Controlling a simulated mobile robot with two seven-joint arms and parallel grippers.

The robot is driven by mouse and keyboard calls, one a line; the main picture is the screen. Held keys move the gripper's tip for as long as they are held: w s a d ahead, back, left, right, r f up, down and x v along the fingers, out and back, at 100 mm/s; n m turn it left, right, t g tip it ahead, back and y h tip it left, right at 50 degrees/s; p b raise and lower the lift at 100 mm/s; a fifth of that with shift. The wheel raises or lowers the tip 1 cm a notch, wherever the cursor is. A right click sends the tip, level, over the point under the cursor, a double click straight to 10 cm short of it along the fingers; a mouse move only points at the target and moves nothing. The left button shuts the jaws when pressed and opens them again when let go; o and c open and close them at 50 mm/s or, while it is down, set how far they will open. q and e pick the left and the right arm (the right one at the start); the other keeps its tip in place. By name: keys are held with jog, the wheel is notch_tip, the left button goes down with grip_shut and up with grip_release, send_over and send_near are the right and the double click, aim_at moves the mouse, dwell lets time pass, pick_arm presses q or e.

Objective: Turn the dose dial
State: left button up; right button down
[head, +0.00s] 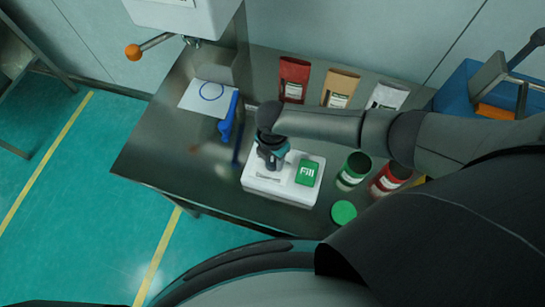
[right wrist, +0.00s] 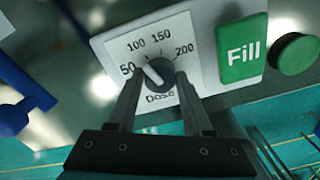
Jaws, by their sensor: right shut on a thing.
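The dose dial (right wrist: 160,74) is a dark round knob with a white pointer on a white scale plate marked 50, 100, 150 and 200. Its pointer slants up and left, between the 50 and 100 marks. My right gripper (right wrist: 158,82) is shut on the dial, one finger on each side. In the head view my right gripper (head: 271,157) reaches down onto the white dispenser box (head: 270,188) and hides the dial. A green Fill button (right wrist: 242,50) sits on the box to the right of the dial; it also shows in the head view (head: 308,172). My left gripper is not in view.
On the steel table (head: 165,150) stand red (head: 293,80), tan (head: 340,88) and white (head: 388,96) bags behind my arm. A green jar (head: 353,170), a red jar (head: 388,180) and a green lid (head: 343,212) are right of the box. A blue tool (head: 229,118) lies left.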

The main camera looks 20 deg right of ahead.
aim_at(272, 161)
jog(key=shift+a, duration=0.1)
dwell(0.4)
jog(key=shift+c, duration=1.6)
grip_release()
jog(key=shift+r, duration=0.1)
notch_tip(272, 161, up, 15)
jog(key=p, duration=0.1)
